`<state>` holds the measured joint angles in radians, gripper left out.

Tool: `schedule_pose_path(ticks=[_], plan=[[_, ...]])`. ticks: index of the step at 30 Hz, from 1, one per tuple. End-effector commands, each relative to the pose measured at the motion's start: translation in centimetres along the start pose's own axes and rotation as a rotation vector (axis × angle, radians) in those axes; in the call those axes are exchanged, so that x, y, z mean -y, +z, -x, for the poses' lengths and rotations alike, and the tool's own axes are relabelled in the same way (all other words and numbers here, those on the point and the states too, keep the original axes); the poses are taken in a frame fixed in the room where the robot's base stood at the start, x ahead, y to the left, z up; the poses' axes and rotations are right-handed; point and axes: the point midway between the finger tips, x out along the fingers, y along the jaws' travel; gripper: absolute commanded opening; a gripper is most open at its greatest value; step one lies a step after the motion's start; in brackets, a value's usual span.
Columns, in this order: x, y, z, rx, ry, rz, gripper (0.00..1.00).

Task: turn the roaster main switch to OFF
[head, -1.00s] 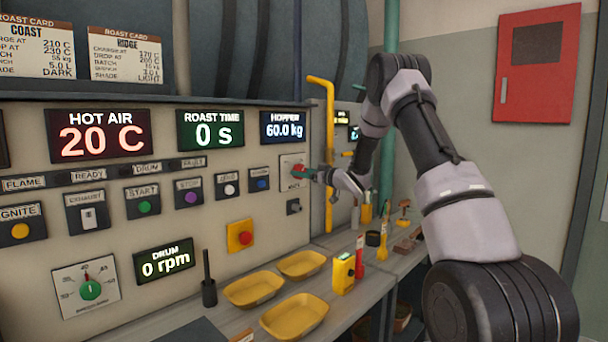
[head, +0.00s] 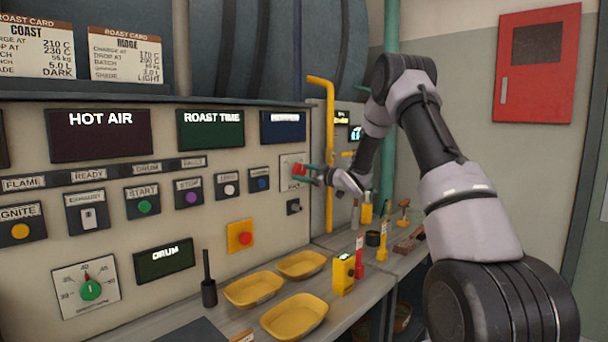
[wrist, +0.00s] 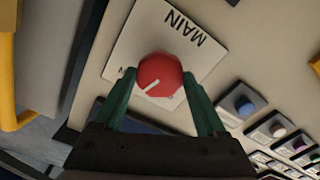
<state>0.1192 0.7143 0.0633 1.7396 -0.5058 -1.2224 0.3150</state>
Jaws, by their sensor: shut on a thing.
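The roaster main switch is a round red knob (wrist: 160,79) with a white pointer line, on a white plate marked MAIN (wrist: 186,25) in the wrist view. In the head view the red knob (head: 299,169) sits at the panel's right end. My gripper (wrist: 163,92) has its two green fingers on either side of the knob and is shut on it. The pointer line slants across the knob; the position labels are mostly hidden by the fingers and knob. In the head view the hot air display (head: 99,135), roast time display (head: 210,130) and drum display (head: 164,258) show no readings.
A yellow pipe (head: 329,150) runs upright just right of the switch. A small dark switch (head: 293,207) is below it. Yellow trays (head: 302,265) and a yellow device (head: 343,273) stand on the shelf below. A red cabinet (head: 537,70) hangs on the right wall.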

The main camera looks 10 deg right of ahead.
Motion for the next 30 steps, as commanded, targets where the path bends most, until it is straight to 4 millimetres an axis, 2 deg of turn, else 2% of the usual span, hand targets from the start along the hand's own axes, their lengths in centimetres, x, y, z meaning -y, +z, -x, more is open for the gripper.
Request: schedule_pose_path(ticks=[30], plan=[[0.03,0.15,0.07,0.003,-0.001,0.916,0.18]])
